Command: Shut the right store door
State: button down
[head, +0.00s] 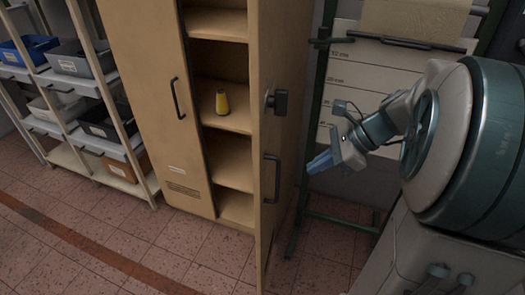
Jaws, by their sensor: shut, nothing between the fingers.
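The right store door (284,130) stands open, swung out toward me and seen nearly edge-on. It has a dark vertical handle (271,179) and a dark latch block (276,101) above it. The left store door (150,90) is closed, with its own dark handle (177,98). Between the doors, the cabinet's shelves (237,176) are exposed.
At the left is a rack with blue, grey and other bins (82,60). Behind my arm stands a green frame (312,110) with a marked white board (345,75). The tiled floor (110,240) in front of the cabinet is clear.

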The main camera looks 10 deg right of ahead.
jog(key=w+d+m, duration=0.1)
jog(key=m, duration=0.1)
send_near(261, 181)
notch_tip(261, 181, down, 4)
jog(key=shift+w+a+f+y+p, duration=0.15)
jog(key=shift+w+a, duration=0.05)
jog(key=shift+a, duration=0.4)
jog(key=shift+w+a+f+y+p, duration=0.15)
jog(key=shift+w+a+f, duration=0.05)
jog(key=shift+a, duration=0.4)
jog(key=shift+w+a+t, duration=0.2)
jog(key=shift+a+t, duration=0.1)
jog(key=shift+a, duration=0.25)
